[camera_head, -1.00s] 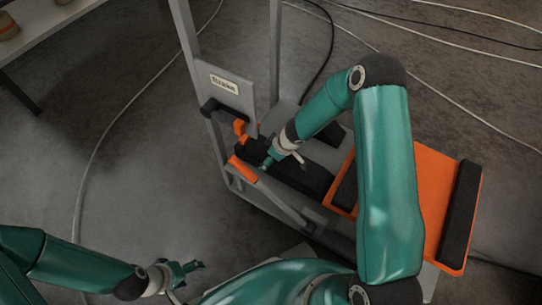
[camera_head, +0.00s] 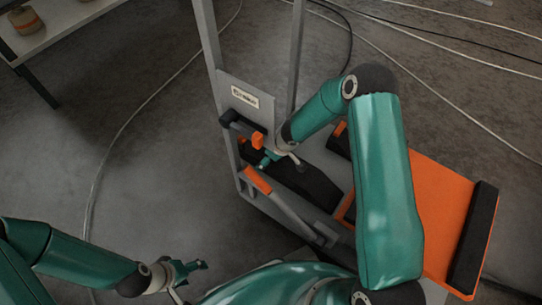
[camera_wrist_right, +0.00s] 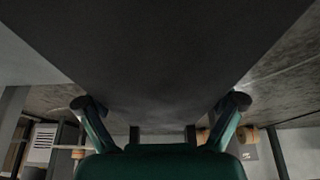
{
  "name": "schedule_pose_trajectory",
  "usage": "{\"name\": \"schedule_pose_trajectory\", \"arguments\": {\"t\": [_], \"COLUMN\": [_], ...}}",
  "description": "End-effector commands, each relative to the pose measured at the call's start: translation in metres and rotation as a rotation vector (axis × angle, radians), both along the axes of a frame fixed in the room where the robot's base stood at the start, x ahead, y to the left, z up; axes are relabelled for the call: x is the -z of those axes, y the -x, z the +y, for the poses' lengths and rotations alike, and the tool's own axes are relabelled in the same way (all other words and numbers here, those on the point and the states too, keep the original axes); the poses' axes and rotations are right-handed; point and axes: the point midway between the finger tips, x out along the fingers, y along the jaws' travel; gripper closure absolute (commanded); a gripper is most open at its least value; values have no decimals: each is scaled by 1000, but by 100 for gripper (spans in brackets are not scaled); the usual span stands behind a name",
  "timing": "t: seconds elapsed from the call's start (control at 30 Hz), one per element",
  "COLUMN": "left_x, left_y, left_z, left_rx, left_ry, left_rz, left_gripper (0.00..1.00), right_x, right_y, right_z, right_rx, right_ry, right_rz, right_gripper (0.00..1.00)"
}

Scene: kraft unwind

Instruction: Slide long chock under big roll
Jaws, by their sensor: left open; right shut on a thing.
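The long chock (camera_head: 312,188) is a long black block lying low inside the grey stand, partly hidden by my right arm and the stand's bars. My right gripper (camera_head: 268,160) is at its far left part, shut on it. In the right wrist view the chock (camera_wrist_right: 160,60) fills the upper middle as a broad dark face, with the fingers of my right gripper (camera_wrist_right: 160,105) on both sides. My left gripper (camera_head: 192,272) is open and empty at the lower left, away from the stand. I cannot make out the big roll.
The grey stand (camera_head: 240,88) has a labelled plate, a black-and-orange lever (camera_head: 257,140) and an orange bar (camera_head: 257,180) close to my right gripper. An orange platform (camera_head: 432,205) with black edge bars lies at the right. Cables cross the floor. The left floor is mostly clear.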

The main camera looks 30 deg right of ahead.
Motion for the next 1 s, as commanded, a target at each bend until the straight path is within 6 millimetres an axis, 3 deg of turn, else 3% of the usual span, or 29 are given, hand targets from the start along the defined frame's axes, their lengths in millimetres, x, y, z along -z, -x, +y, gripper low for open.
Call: {"name": "schedule_pose_trajectory", "arguments": {"t": [0.13,0.17,0.67,1.0], "left_x": [0,0,-1,0], "left_y": [0,0,0,0], "left_z": [0,0,0,0], "left_rx": [0,0,0,0], "left_ry": [0,0,0,0], "left_rz": [0,0,0,0], "left_gripper": [33,33,33,33], "right_x": [0,0,-4,-33], "right_y": [-1,-1,1,11], "right_z": [2,2,0,-6], "right_rx": [-2,-2,-1,2], "right_ry": [-3,-3,-1,-1], "right_rz": [-3,-3,-1,-3], "right_gripper": [73,2,0,0]}}
